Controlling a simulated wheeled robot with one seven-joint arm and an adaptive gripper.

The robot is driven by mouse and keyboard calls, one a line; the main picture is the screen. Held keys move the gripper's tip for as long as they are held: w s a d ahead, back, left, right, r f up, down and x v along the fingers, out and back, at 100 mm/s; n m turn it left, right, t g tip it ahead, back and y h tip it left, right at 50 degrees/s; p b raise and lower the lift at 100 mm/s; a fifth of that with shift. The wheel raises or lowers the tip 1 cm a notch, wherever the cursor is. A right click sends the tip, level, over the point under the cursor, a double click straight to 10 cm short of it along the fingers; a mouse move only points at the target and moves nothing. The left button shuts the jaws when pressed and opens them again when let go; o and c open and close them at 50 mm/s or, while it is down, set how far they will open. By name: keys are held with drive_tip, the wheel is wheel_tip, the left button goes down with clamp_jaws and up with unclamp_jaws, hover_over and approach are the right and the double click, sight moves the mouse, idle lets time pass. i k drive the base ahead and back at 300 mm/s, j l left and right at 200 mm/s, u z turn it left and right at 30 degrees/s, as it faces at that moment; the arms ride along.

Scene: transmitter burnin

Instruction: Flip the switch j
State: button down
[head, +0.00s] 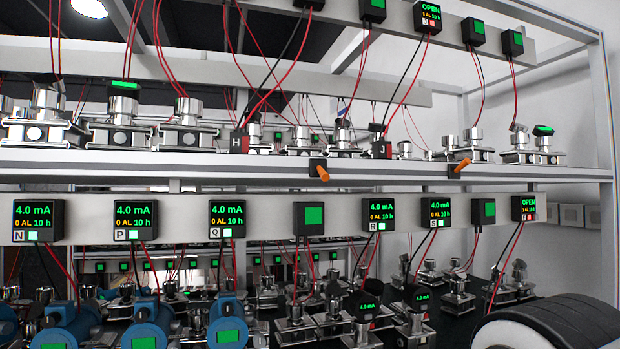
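A small block labelled J (381,148), black and red, stands on the upper shelf. A similar block labelled H (239,140) is to its left. Two orange switch levers sit on the shelf's front rail. The left lever (320,173) tilts down to the right, and the right lever (462,165) tilts up to the right. Block J is between the two levers; which lever belongs to J I cannot tell for sure. A display marked J (428,15) at the top reads OPEN with a red square.
Metal transmitters on stands (190,128) line the upper shelf behind the rail. Below, a grey bar (275,233) carries displays, several reading 4.0 mA. Red and black wires hang in front of the shelves. Blue transmitters (150,328) stand at the lower left.

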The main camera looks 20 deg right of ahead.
sight(466, 161)
drive_tip(key=z, duration=0.7)
